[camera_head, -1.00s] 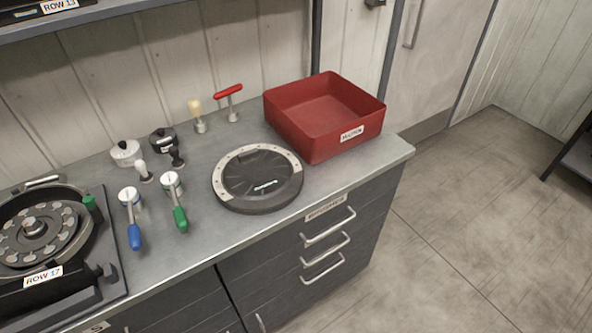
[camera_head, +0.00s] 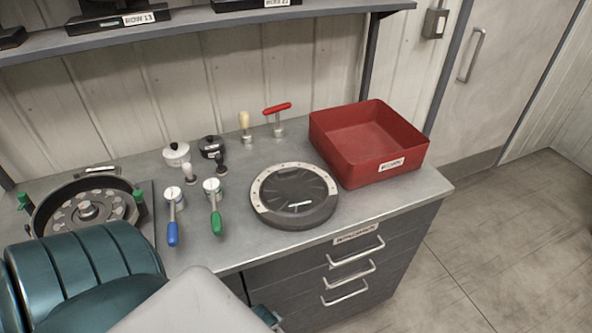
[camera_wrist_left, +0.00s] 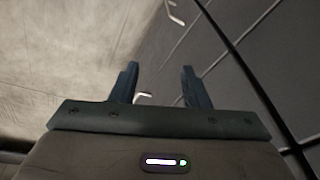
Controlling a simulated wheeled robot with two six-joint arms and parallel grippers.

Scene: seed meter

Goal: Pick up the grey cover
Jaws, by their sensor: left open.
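The grey cover (camera_head: 294,193) appears to be the round, dark disc with a light grey arc on its rim. It lies flat on the bench, left of the red bin, with nothing on it. My left arm comes in at the lower left of the head view, low in front of the bench. In the left wrist view my left gripper (camera_wrist_left: 158,85) is open and empty, its two fingers apart. It faces the floor and drawer fronts, and the cover is not in that view. My right gripper is not in view.
A red bin (camera_head: 372,163) stands right of the cover. A red-handled tool (camera_head: 277,118) and a yellow-handled one (camera_head: 245,128) stand behind. Blue-handled (camera_head: 172,220) and green-handled (camera_head: 214,212) tools lie left. An open seed meter (camera_head: 90,205) is further left. Drawer handles (camera_head: 350,272) stick out below.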

